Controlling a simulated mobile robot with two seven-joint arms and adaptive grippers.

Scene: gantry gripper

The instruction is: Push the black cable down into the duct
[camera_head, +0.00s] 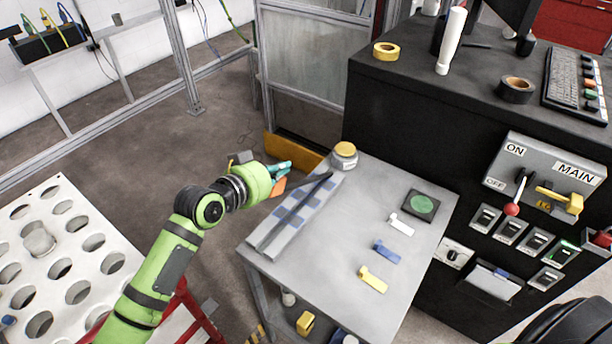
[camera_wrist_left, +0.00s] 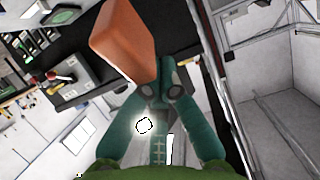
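The duct (camera_head: 268,240) is a long grey strip with blue squares, lying along the left side of the grey table. The black cable (camera_head: 316,184) shows as a dark line at the far end of the duct. Where the rest of it runs, and how deep it sits, is too small to tell. My left gripper (camera_head: 282,176), with teal fingers, is beside the far half of the duct, at the table's left edge. In the left wrist view its fingers (camera_wrist_left: 160,88) close on an orange block (camera_wrist_left: 130,45). My right gripper is not in view.
A yellow-lidded jar (camera_head: 344,155) stands at the table's far corner, close to the duct's end. A dark pad with a green disc (camera_head: 422,204) and white, blue and yellow (camera_head: 373,279) pieces lie to the right. A black cabinet (camera_head: 400,130) rises behind the table.

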